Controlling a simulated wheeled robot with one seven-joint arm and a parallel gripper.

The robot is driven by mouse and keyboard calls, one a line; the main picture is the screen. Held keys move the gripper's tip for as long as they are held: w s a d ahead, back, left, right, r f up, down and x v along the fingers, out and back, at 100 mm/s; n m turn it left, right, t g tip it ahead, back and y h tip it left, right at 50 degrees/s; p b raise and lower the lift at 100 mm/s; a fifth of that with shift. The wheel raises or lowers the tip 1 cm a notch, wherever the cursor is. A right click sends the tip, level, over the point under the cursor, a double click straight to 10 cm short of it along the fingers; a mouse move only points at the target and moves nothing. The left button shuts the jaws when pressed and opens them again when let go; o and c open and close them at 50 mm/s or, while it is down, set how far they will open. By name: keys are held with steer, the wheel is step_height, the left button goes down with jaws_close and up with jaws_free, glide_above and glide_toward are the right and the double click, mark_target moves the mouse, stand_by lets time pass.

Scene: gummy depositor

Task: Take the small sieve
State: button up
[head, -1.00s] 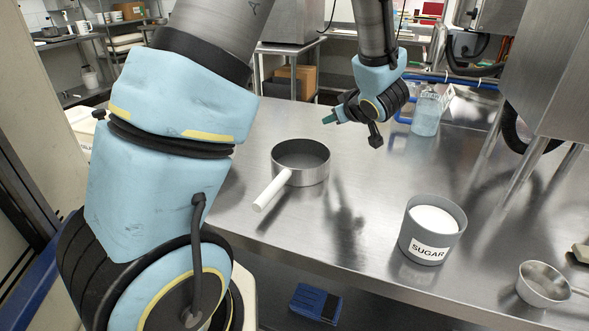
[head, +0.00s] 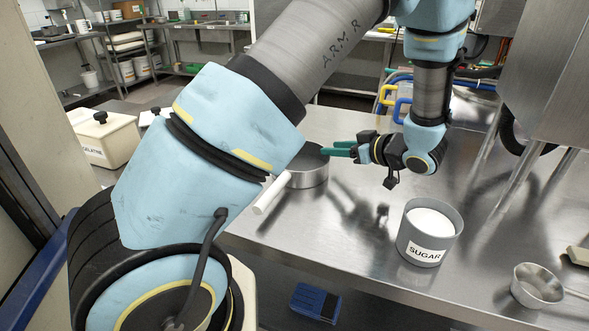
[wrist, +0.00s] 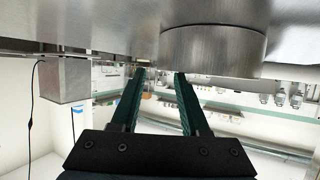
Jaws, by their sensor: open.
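A small metal bowl-shaped scoop with a handle, which looks like the small sieve (head: 538,286), lies at the table's front right in the head view. Its handle runs off the right edge, and I cannot tell whether the bowl is mesh. My gripper (head: 338,150) is well away from it, up and to the left. The gripper's green fingers point left, in front of or above the rim of a round metal pan (head: 308,178). In the wrist view the fingers (wrist: 159,76) are apart with nothing between them, and a round metal wall, likely the pan (wrist: 213,48), shows close beside them.
The pan's white handle (head: 271,195) points toward the front left. A grey sugar tub (head: 428,245) stands between the pan and the scoop. A steel machine (head: 560,80) with legs stands at the right. The metal table (head: 340,245) is bare at front centre.

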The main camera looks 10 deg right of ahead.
steer(key=p+x, duration=0.1)
steer(key=x, duration=0.3)
steer(key=shift+w+a+f+p, duration=0.1)
steer(key=shift+w+a+p, duration=0.1)
steer(key=shift+w+p, duration=0.15)
jaws_close()
steer(key=shift+s+f, duration=0.15)
stand_by(1.0)
